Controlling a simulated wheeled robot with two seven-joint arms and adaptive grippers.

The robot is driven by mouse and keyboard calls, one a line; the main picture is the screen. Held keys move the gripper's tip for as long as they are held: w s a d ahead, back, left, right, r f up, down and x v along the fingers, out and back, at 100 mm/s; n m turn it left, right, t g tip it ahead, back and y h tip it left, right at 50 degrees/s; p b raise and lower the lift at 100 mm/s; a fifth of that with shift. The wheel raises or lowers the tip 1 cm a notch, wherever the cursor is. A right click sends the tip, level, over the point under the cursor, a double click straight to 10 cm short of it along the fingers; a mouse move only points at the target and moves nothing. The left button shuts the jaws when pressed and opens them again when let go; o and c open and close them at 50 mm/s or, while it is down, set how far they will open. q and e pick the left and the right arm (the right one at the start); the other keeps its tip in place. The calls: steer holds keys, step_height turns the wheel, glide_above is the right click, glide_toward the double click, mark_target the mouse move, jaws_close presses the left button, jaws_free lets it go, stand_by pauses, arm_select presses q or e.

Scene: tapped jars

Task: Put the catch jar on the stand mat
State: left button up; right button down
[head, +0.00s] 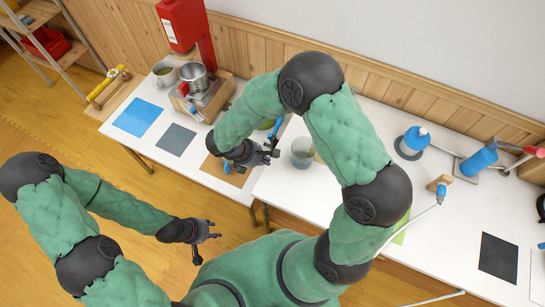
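A clear glass jar (302,153) stands on the white table just right of my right gripper (270,152); it may be the catch jar. My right gripper hangs over the table edge near a brown mat (215,167), apart from the jar. Its fingers are too small and dark to read. A blue mat (137,117) and a grey mat (176,139) lie bare on the left of the table; I cannot tell which mat is the stand mat. My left gripper (212,229) is open and empty, off the table's front edge, above the floor.
A red dispenser (184,22) stands at the back, with a metal pot (195,76) and a mug (165,73) nearby. Blue devices (414,139) and a black mat (498,256) are at the right. My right arm hides the table's middle.

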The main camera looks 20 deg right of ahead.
mark_target(311, 154)
steer(key=b+x, duration=0.2)
steer(key=x, duration=0.6)
steer(key=shift+s+f, duration=0.1)
steer(key=shift+f, duration=0.05)
steer(key=d, duration=0.2)
steer(key=shift+d, duration=0.3)
steer(key=shift+d+r+b, duration=0.25)
steer(key=shift+d+b, duration=0.1)
steer(key=shift+d, duration=0.35)
steer(key=d+b, duration=0.1)
steer(key=d, duration=0.8)
steer(key=shift+s+d, duration=0.15)
